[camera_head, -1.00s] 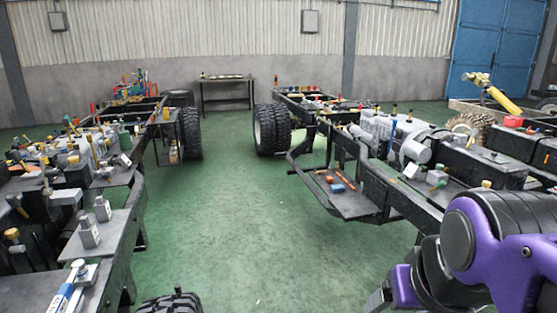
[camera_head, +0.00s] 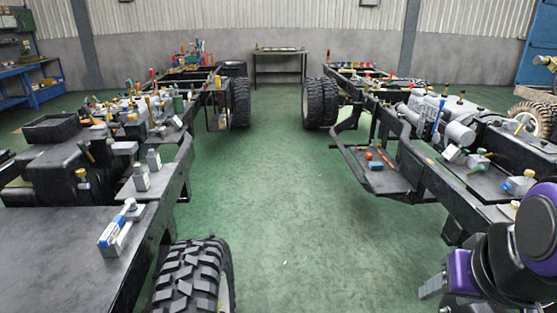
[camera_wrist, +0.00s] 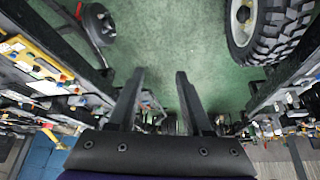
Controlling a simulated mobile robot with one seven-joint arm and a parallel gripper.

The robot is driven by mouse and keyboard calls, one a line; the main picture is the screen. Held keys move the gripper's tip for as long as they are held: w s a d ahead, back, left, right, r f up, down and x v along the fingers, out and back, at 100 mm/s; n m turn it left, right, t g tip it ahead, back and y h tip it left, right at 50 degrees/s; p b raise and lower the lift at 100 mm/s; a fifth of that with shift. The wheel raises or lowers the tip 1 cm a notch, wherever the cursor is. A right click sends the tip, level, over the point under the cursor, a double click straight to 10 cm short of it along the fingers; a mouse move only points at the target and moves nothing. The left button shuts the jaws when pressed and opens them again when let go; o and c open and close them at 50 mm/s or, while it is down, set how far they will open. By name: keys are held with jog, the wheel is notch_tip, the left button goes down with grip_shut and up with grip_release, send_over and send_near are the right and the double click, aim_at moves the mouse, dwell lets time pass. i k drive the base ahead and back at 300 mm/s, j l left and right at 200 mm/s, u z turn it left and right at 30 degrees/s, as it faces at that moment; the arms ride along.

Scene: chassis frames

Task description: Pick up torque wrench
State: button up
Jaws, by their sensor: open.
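I cannot tell for certain which item is the torque wrench. In the head view a small blue and white tool with a grey round end (camera_head: 118,230) lies on the near deck of the left chassis. A thin red-orange tool (camera_head: 388,160) lies on the side step of the right chassis, beside a small block. My gripper (camera_wrist: 160,75) shows in the wrist view with its two dark fingers apart.
The left chassis deck (camera_head: 60,235) and a big tyre (camera_head: 195,280) flank the near left. The right chassis step (camera_head: 375,180) juts into the aisle. The green floor (camera_head: 270,190) between the chassis is clear. A dark table (camera_head: 280,52) stands at the back wall.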

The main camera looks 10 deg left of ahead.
aim_at(113, 230)
jog(key=l+u, duration=0.1)
jog(key=u, duration=1)
jog(key=i+j+u, duration=0.15)
jog(key=u, duration=0.25)
jog(key=i+u, duration=0.3)
jog(key=u, duration=0.15)
jog(key=k+j, duration=0.15)
jog(key=k, duration=0.95)
jog(key=k+u, duration=0.1)
jog(key=u, duration=1.2)
jog(key=l+u, duration=0.35)
jog(key=l, duration=0.4)
jog(key=i+l, duration=0.1)
jog(key=l, duration=0.75)
jog(key=i+l, duration=0.1)
jog(key=l, duration=0.75)
